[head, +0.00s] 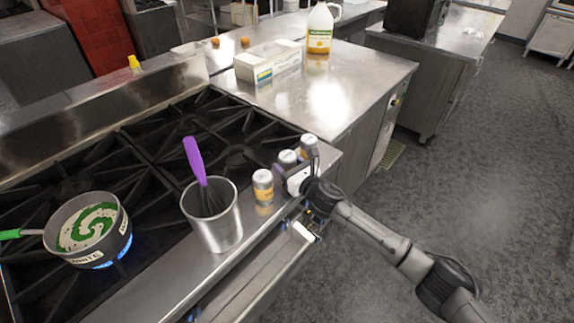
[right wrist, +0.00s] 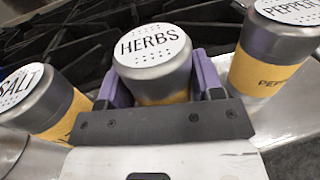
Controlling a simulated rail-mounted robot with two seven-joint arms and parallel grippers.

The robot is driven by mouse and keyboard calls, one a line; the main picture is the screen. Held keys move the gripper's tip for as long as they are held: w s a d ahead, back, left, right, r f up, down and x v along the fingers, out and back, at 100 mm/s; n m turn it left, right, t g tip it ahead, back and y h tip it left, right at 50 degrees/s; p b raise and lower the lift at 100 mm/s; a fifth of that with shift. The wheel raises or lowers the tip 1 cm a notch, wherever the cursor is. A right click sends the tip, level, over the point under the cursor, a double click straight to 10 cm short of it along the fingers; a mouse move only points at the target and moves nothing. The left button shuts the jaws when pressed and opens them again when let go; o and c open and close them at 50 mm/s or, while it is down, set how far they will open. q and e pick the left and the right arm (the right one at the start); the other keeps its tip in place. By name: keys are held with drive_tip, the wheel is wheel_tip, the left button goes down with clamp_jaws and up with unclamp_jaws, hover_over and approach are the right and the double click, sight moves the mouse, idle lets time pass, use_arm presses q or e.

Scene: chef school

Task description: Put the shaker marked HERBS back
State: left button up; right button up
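The HERBS shaker (right wrist: 153,58) is a grey cylinder with a white lid and a yellow band. In the right wrist view it is between the two purple fingers of my right gripper (right wrist: 158,92), which fit close against its sides. In the head view the HERBS shaker (head: 287,158) is the middle one of a row on the stove's front ledge, partly hidden by my right gripper (head: 290,172). The SALT shaker (right wrist: 42,98) is to its left and the PEPPER shaker (right wrist: 268,62) to its right, both apart from the fingers. My left gripper is out of view.
A steel pot (head: 217,236) with a purple-handled whisk (head: 196,160) stands left of the shakers. A pan (head: 92,232) of white and green food is over a blue flame. The steel counter (head: 335,98) behind holds a white box (head: 268,62) and a jug (head: 320,28).

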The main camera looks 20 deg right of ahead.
drive_tip(key=o, duration=0.4)
drive_tip(key=shift+c, duration=0.2)
drive_tip(key=shift+r, duration=0.25)
drive_tip(key=p+v, duration=0.2)
drive_tip(key=v, duration=1)
